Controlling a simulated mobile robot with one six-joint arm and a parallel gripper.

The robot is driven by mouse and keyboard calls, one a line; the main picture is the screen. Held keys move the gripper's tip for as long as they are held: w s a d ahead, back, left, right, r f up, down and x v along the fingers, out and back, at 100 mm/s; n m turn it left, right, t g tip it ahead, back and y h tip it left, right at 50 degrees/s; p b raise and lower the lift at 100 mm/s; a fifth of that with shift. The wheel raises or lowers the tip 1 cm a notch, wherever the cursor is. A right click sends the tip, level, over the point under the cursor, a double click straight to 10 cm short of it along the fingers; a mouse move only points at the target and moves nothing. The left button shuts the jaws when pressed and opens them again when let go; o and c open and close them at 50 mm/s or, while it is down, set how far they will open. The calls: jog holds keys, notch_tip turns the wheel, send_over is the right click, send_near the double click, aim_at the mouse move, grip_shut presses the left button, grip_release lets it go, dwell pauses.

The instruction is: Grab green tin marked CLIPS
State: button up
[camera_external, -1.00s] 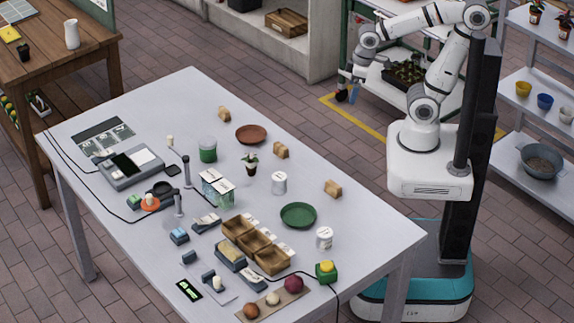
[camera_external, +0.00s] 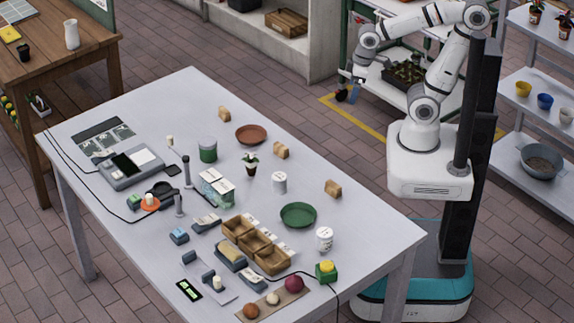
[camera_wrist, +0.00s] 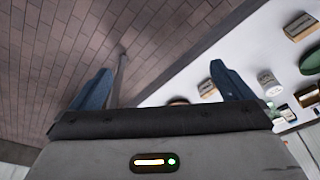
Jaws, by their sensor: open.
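My gripper (camera_external: 349,92) is raised beyond the table's far right edge, well apart from the tin. In the wrist view my gripper (camera_wrist: 162,88) has its two blue fingers spread wide with nothing between them. I cannot make out the green tin in the wrist view.
White tins (camera_external: 280,183) and (camera_external: 324,239) stand nearer the table's right side, with a green dish (camera_external: 298,216) between. Clutter fills the table's left and front.

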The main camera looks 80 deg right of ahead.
jog(key=shift+c, duration=0.2)
dwell(0.3)
jog(key=c, duration=0.4)
jog(key=shift+o, duration=0.2)
